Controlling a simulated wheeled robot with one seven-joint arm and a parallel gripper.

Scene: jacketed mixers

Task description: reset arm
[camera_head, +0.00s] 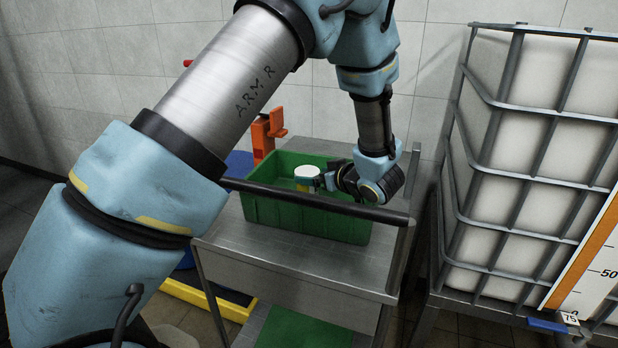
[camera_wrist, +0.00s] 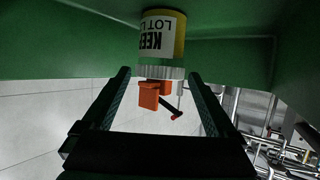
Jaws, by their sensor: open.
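My gripper (camera_head: 326,182) reaches over the green crate (camera_head: 330,226) from the right. Its fingers (camera_wrist: 158,76) are open and apart in the wrist view. A small jar (camera_head: 306,180) with a white lid and a yellow band is inside the crate, just left of the fingertips. In the wrist view the jar (camera_wrist: 162,38) appears upside down, beyond the fingertips, with its label partly readable. Nothing shows held between the fingers. The crate's walls fill the top of the wrist view. Whether the fingers touch the jar is hard to tell.
The crate stands on a grey metal cart (camera_head: 290,262) with a dark handle bar (camera_head: 300,197) across its front. An orange-red stand (camera_head: 266,134) and a blue drum (camera_head: 238,163) are behind it. A large caged white tank (camera_head: 530,150) stands close on the right.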

